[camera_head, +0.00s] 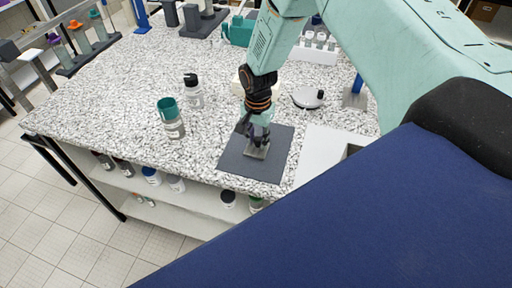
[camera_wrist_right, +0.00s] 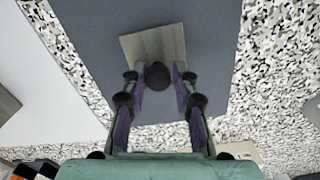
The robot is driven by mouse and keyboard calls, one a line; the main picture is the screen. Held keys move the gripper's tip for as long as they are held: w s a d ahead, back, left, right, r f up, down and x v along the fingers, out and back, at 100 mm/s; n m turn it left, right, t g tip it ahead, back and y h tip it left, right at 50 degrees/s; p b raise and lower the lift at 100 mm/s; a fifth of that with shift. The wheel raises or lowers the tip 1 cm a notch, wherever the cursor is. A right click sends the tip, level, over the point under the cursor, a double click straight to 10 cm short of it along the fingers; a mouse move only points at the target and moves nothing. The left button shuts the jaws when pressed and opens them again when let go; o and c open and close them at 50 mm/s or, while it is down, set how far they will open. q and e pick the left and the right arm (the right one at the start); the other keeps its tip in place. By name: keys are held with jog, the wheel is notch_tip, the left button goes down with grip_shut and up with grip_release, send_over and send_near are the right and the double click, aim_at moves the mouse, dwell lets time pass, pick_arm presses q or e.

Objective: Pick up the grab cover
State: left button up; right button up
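The cover, a small square grey-beige plate (camera_head: 257,152) with a dark round knob, lies on a dark grey mat (camera_head: 236,167) near the table's front edge. In the right wrist view the plate (camera_wrist_right: 155,42) and its knob (camera_wrist_right: 158,76) show clearly. My right gripper (camera_head: 258,139) reaches down over the cover. In the wrist view its two fingers (camera_wrist_right: 158,88) stand apart, one on each side of the knob, with small gaps visible. It looks open and holds nothing. The head view partly hides the knob behind the fingers. My left gripper is not in view.
A teal-capped jar (camera_head: 171,122) and a black-capped bottle (camera_head: 193,92) stand left of the mat. A white flat surface (camera_head: 318,151) adjoins it on the right. A round grey disc (camera_head: 307,98) lies behind. The speckled table's (camera_head: 110,110) left part is clear.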

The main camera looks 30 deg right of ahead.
jog(key=shift+s, duration=0.35)
grip_shut()
jog(key=shift+w+a, duration=0.1)
jog(key=shift+w, duration=0.1)
jog(key=shift+w, duration=0.1)
